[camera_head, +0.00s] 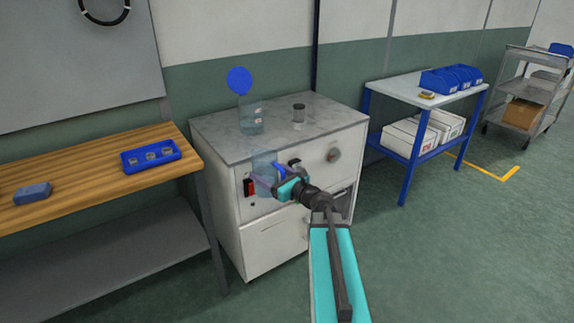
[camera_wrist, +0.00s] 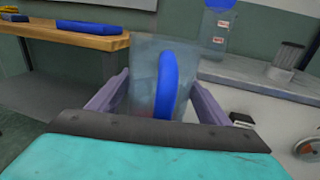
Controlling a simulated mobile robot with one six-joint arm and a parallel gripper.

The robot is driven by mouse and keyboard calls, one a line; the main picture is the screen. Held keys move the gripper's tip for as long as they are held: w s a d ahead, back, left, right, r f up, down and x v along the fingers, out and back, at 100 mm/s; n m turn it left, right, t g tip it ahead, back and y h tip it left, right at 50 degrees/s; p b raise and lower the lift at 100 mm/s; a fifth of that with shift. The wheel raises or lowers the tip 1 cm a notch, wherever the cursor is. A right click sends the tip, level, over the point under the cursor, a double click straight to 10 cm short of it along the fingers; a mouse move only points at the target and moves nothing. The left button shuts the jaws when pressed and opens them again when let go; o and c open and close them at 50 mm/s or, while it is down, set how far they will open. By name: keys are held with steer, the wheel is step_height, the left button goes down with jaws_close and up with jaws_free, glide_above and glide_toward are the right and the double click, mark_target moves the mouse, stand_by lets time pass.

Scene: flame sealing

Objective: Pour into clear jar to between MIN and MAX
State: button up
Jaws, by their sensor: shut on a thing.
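My gripper (camera_head: 264,180) is shut on a see-through pitcher (camera_head: 264,160) with a blue handle, held upright in front of the cabinet's front edge. In the wrist view the pitcher (camera_wrist: 145,60) stands between the two fingers of my gripper (camera_wrist: 155,95), its blue handle facing the camera. The clear jar (camera_head: 252,123) stands on the cabinet top behind the pitcher, with a round blue disc (camera_head: 239,80) above it. The liquid levels in pitcher and jar cannot be made out.
A wooden bench (camera_head: 90,170) with a blue tray (camera_head: 150,155) is at left. A blue-legged table (camera_head: 400,92) is at right. The cabinet's front right top is clear.

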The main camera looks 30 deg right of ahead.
steer(key=s+a+f+n+g+y, duration=0.1)
steer(key=s+a+n+g+y, duration=0.1)
steer(key=a, duration=0.7)
steer(key=s+a+f+n+g+y, duration=0.1)
steer(key=a+y, duration=0.4)
steer(key=a, duration=0.5)
steer(key=s+a+f+n+g+y, duration=0.1)
steer(key=s+a+n+g+y, duration=0.2)
steer(key=a, duration=0.6)
steer(key=shift+s+a+n+g+y, duration=0.2)
steer(key=shift+a+n+g+y, duration=0.4)
steer(key=shift+n, duration=0.7)
steer(key=shift+s+d+f, duration=0.1)
steer(key=shift+s+d, duration=0.1)
steer(key=shift+d, duration=0.05)
